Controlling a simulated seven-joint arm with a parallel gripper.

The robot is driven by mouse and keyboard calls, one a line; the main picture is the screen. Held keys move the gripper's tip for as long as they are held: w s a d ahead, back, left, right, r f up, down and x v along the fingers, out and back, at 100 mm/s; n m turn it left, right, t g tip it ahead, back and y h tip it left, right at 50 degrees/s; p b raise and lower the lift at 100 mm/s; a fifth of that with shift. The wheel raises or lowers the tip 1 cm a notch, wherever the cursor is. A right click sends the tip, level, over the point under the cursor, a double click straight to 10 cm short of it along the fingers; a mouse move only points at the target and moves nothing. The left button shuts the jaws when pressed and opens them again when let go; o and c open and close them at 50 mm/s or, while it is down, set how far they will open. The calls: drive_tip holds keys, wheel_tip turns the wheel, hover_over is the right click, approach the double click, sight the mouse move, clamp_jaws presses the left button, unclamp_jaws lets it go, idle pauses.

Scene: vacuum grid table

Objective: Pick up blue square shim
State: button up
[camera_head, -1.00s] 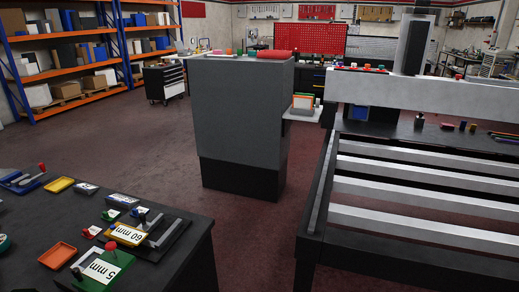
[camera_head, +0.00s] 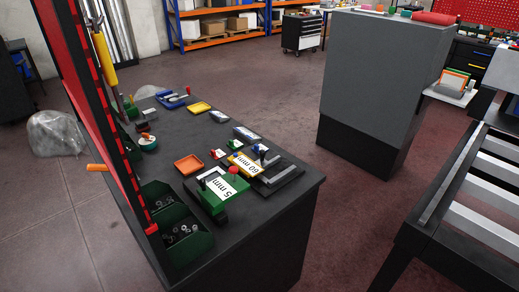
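I cannot make out a blue square shim for certain in the head view. Small square plates (camera_head: 454,78), with orange and green showing, stand on a white shelf (camera_head: 441,96) at the side of the grey cabinet. They are too small to tell whether a blue one is among them. A small blue piece (camera_head: 258,148) sits on the black workbench (camera_head: 255,218) near the yellow "60 mm" block (camera_head: 243,164), its shape unclear. My gripper is not in view.
The bench also holds a green "5 mm" block (camera_head: 218,193), an orange tray (camera_head: 188,164), a blue tray (camera_head: 172,100) and green bins (camera_head: 184,237). The tall grey cabinet (camera_head: 380,75) stands beyond the bench. A slatted frame table (camera_head: 470,210) is at right. Open floor lies between.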

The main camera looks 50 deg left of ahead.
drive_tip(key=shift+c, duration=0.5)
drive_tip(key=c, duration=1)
